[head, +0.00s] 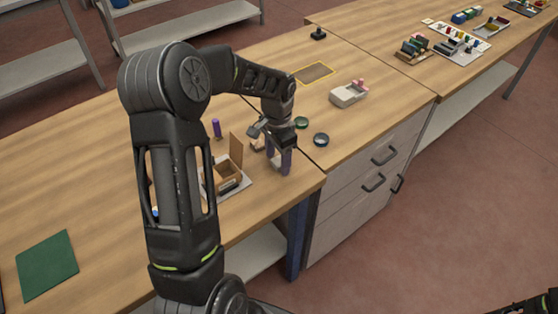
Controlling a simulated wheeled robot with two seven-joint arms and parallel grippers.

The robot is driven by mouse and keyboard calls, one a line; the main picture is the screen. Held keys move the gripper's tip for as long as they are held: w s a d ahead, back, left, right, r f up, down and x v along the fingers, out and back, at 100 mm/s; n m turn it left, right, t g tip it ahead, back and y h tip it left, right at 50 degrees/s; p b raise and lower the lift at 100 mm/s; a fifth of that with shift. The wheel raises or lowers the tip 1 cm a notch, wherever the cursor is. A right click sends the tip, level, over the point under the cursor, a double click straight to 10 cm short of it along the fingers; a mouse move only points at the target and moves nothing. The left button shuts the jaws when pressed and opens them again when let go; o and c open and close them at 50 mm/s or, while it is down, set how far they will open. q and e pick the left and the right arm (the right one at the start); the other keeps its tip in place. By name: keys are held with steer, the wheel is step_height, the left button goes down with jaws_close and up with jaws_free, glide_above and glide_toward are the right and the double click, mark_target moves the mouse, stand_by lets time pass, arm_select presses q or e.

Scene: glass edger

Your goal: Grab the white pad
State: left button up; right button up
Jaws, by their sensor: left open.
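My left gripper (278,160) is open and points down over the near right corner of the left workbench. It is close to the right side of an open brown box (222,172). A small beige piece (257,145) shows just left of the fingers, partly hidden; I cannot tell if it is a pad. A pale flat sheet (238,187) lies under the box. I cannot clearly pick out a white pad.
A white holder with pink pieces (348,95) stands on the right bench part. A purple bottle (216,127) stands behind the box. A green mat (47,265) lies at the left. Drawers (375,165) are below.

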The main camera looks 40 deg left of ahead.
stand_by(0.6)
arm_select(q)
jaws_close()
stand_by(0.5)
